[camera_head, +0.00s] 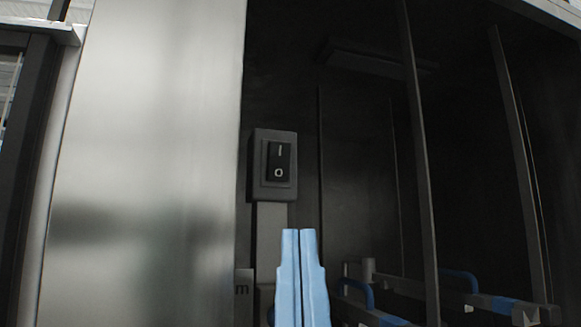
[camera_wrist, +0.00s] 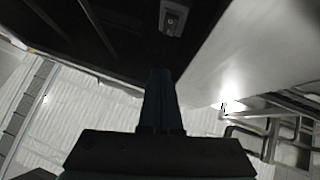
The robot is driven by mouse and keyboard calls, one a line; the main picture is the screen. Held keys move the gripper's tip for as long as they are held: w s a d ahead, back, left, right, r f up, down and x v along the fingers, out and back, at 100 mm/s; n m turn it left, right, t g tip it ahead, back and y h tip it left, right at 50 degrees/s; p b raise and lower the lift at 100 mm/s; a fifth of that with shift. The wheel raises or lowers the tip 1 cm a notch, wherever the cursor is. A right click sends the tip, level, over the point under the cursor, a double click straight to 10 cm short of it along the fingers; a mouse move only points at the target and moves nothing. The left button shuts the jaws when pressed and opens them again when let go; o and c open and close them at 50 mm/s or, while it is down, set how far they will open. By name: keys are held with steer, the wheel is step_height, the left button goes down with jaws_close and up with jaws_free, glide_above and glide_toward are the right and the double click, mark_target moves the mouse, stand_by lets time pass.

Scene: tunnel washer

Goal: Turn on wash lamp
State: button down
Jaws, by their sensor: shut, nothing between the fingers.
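A black rocker switch (camera_head: 279,162) marked I at the top and O at the bottom sits in a dark grey box (camera_head: 262,185) inside the dark washer opening. The switch box also shows in the wrist view (camera_wrist: 172,19), near the top. A long lamp-like fixture (camera_head: 372,62) on the dark ceiling is unlit. My gripper (camera_head: 299,232) has pale blue fingers pressed together, pointing up below the switch. In the head view a gap shows between the fingertips and the switch. My gripper appears dark in the wrist view (camera_wrist: 157,72), with its tips below the box.
A smooth metal panel (camera_head: 150,160) stands directly left of the opening. Thin upright bars (camera_head: 420,150) cross the opening on the right. Rails with blue parts (camera_head: 460,285) lie low at the right. The space around the switch front looks clear.

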mark_target(281, 145)
steer(key=d+r+n+g+y+p, duration=0.3)
steer(key=r+g+y+p, duration=0.3)
steer(key=r+g+p, duration=0.1)
step_height(281, 145, up, 3)
steer(key=shift+w+d+f+n+p, duration=0.2)
steer(key=shift+w+n+p, duration=0.15)
steer(key=shift+p, duration=0.25)
steer(key=shift+w+a, duration=0.1)
steer(key=p+x, duration=0.6)
steer(key=x, duration=0.6)
steer(key=shift+w+a, duration=0.15)
steer(key=shift+w, duration=0.2)
steer(key=shift+w+a+p, duration=0.15)
steer(key=shift+w+p, duration=0.15)
steer(key=shift+w, duration=0.25)
steer(key=shift+r, duration=0.1)
